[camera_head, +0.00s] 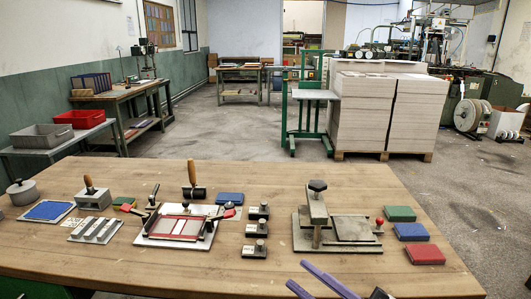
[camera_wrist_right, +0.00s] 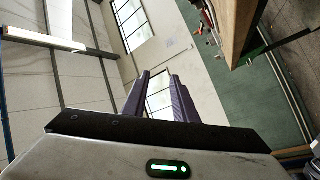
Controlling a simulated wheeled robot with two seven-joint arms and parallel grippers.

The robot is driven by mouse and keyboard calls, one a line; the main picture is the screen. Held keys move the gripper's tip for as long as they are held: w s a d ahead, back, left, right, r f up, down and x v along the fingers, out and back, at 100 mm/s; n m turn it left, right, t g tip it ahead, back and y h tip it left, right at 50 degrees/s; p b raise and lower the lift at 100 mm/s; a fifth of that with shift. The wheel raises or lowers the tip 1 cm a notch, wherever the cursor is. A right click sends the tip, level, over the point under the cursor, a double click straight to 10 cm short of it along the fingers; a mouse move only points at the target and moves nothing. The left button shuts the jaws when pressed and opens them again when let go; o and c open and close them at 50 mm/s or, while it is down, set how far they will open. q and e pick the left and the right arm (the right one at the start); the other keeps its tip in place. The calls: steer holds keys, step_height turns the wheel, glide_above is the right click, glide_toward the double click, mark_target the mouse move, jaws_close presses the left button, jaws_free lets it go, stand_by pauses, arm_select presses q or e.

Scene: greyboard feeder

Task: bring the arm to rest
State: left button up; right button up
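My right gripper (camera_head: 297,274) shows at the bottom edge of the head view, in front of the table's near side, right of the middle. Its two purple fingers are apart, with nothing between them. In the right wrist view the same gripper (camera_wrist_right: 158,78) also shows its two purple fingers with a gap, through which a window is seen. The rest of the right arm is mostly out of the picture. My left gripper is not in view.
The table's front strip is largely bare.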

steer(key=d+f+m+t+h, duration=0.3)
steer(key=d+f+m+h, duration=0.2)
steer(key=f+m+h, duration=0.6)
steer(key=s+d+f+m+g+h, duration=0.1)
steer(key=s+d+f+m+g, duration=0.1)
steer(key=s+f, duration=0.7)
steer(key=s+d+f+m+g+h, duration=0.1)
steer(key=s+f+m+g, duration=0.3)
steer(key=s+f, duration=0.5)
step_height(320, 180, down, 4)
steer(key=shift+s+d+r+m+g+h, duration=0.2)
steer(key=shift+s+d+m+g+h, duration=0.25)
steer(key=shift+g, duration=0.45)
steer(key=shift+w+a, duration=0.1)
steer(key=shift+w, duration=0.05)
